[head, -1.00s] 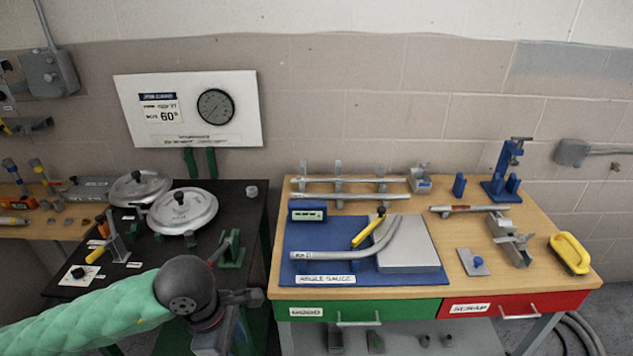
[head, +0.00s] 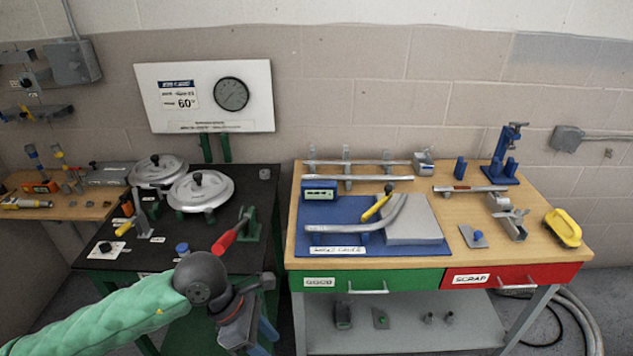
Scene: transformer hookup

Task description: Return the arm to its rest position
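My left arm, in a green padded sleeve, comes in from the lower left. Its dark wrist ends in the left gripper (head: 262,338), low in front of the black table and left of the wooden bench. The gripper points down, with bluish finger parts partly showing at the bottom; its opening cannot be made out. I see nothing clearly held in it. My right arm and gripper are not in view.
The black table (head: 262,185) holds two round metal-lidded pieces and a red-handled lever (head: 232,232). The wooden bench (head: 400,265) holds a blue angle-gauge mat (head: 300,240) with a bent tube (head: 378,222). A floor gap separates the tables.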

